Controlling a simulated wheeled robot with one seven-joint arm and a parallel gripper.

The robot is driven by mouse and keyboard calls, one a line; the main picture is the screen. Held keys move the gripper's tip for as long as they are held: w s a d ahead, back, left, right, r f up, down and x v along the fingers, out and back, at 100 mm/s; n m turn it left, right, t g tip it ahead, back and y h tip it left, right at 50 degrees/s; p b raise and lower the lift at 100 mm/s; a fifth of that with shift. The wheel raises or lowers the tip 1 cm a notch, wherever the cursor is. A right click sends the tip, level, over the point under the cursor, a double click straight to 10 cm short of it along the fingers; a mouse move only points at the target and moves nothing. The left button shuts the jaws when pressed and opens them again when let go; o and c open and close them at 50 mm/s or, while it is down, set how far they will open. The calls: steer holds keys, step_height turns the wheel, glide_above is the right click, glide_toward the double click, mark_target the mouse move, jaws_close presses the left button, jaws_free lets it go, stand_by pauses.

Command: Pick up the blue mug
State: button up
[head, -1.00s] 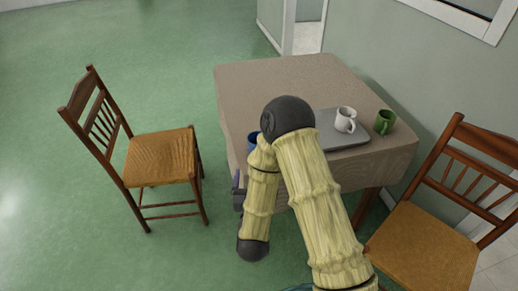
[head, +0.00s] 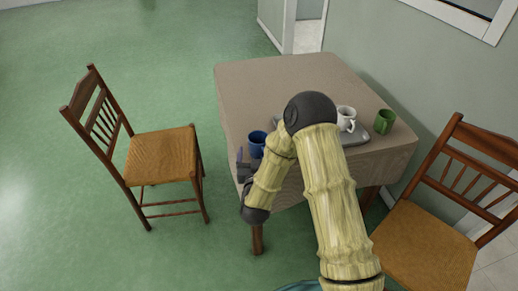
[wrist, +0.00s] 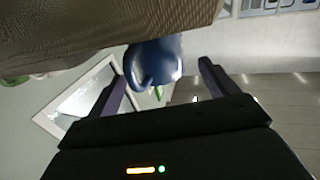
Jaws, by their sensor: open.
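The blue mug (head: 257,142) stands upright near the left edge of the table in the head view, just left of my arm. In the wrist view the blue mug (wrist: 155,62) appears upside down, ahead of my gripper and roughly between its two fingers. My gripper (wrist: 162,85) is open and empty. In the head view my gripper (head: 243,163) is at the table's near left edge, just short of the mug; its fingers are small and partly hidden by my arm.
The table (head: 285,80) also holds a grey flat item (head: 363,138), a white mug (head: 346,115) and a green mug (head: 385,121), beyond my arm. A wooden chair (head: 160,157) stands left, another (head: 428,246) at right. Open floor lies to the left.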

mark_target(258, 149)
steer(key=w, duration=0.3)
steer(key=shift+w, duration=0.4)
steer(key=shift+d, duration=0.1)
steer(key=c, duration=1.2)
